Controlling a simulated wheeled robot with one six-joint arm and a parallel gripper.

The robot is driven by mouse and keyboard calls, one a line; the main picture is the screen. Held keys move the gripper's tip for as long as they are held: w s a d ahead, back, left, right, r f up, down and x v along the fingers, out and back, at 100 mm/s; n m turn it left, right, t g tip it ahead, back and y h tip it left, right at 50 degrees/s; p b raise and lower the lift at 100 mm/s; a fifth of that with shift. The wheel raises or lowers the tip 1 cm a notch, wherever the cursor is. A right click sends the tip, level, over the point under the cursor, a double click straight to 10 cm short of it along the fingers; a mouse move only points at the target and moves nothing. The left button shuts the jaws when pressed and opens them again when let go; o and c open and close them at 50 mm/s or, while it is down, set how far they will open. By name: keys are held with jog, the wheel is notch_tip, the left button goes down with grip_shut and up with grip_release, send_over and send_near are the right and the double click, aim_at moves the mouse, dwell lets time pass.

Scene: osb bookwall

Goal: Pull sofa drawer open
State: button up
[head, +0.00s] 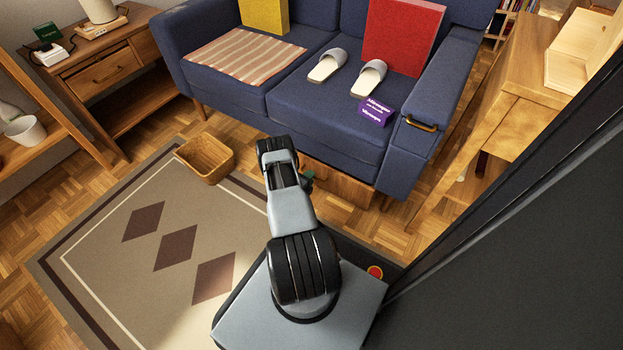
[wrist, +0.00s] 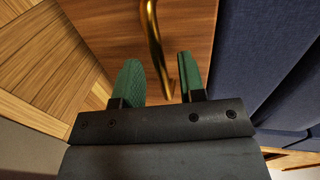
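The sofa drawer (head: 342,184) is a wooden box front low under the blue sofa's seat, partly hidden behind my arm in the head view. Its wooden front (wrist: 105,22) fills the top middle of the wrist view and carries a curved brass handle (wrist: 154,35). My gripper (wrist: 157,62) has two green fingers, spread apart, with the handle lying between them in the picture. Neither finger is clearly seen touching the handle. In the head view my gripper (head: 308,178) is mostly hidden by the arm. I cannot tell whether the drawer stands slightly out.
The blue sofa (head: 310,98) bears slippers, a purple box (head: 376,112), cushions and a striped cloth. A wooden cabinet (head: 525,100) is at right.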

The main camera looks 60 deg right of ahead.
jog(key=shift+x, duration=1)
grip_shut()
